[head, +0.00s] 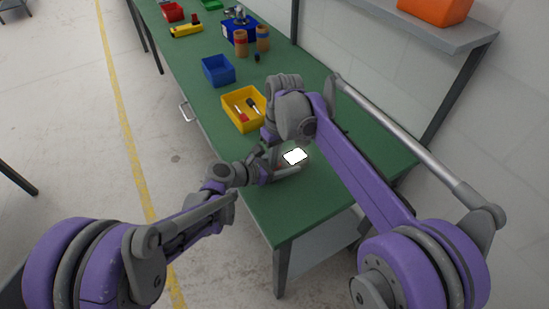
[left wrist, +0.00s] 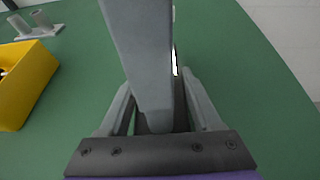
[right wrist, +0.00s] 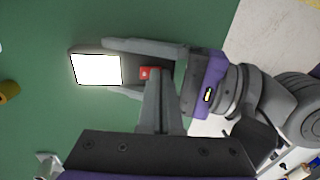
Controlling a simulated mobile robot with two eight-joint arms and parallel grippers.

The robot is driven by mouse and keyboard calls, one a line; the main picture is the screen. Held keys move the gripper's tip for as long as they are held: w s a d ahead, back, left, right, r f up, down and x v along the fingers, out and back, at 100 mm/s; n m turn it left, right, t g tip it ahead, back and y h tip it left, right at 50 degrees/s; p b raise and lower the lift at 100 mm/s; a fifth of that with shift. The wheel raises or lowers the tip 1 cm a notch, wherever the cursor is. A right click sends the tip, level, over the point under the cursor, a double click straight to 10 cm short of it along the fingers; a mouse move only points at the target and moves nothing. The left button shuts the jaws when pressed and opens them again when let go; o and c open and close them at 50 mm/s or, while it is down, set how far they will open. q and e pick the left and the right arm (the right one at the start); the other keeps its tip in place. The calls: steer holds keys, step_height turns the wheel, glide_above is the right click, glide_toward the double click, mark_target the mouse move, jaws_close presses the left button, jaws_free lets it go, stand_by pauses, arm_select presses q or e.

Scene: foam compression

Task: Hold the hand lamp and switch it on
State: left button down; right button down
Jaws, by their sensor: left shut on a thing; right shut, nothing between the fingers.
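The hand lamp shows a bright white lit panel (head: 295,156) over the near end of the green table. In the right wrist view its panel (right wrist: 97,69) glows, and a red switch (right wrist: 150,73) sits on its dark body. My left gripper (right wrist: 118,68) is shut on the lamp, one finger along each side. My right gripper (right wrist: 158,76) is shut and empty, its tips at the red switch; I cannot tell whether they touch it. In the left wrist view my right gripper hides most of the lamp, leaving a thin bright sliver (left wrist: 175,62).
A yellow bin (head: 243,109) with small tools stands just beyond the grippers, and a blue bin (head: 218,70) is behind it. More bins and jars stand at the far end. A shelf with an orange box (head: 436,10) is at the right. The near table corner is clear.

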steer(key=shift+f, duration=0.2)
steer(key=shift+w+d+r, duration=0.1)
steer(key=shift+w+d, duration=0.45)
steer(key=shift+d, duration=0.15)
steer(key=shift+r, duration=0.15)
step_height(320, 180, up, 14)
steer(key=d, duration=0.1)
steer(key=shift+w, duration=0.4)
steer(key=shift+d, duration=0.1)
steer(key=shift+s+a+r, duration=0.1)
steer(key=shift+s+a, duration=0.3)
steer(key=shift+a, duration=0.2)
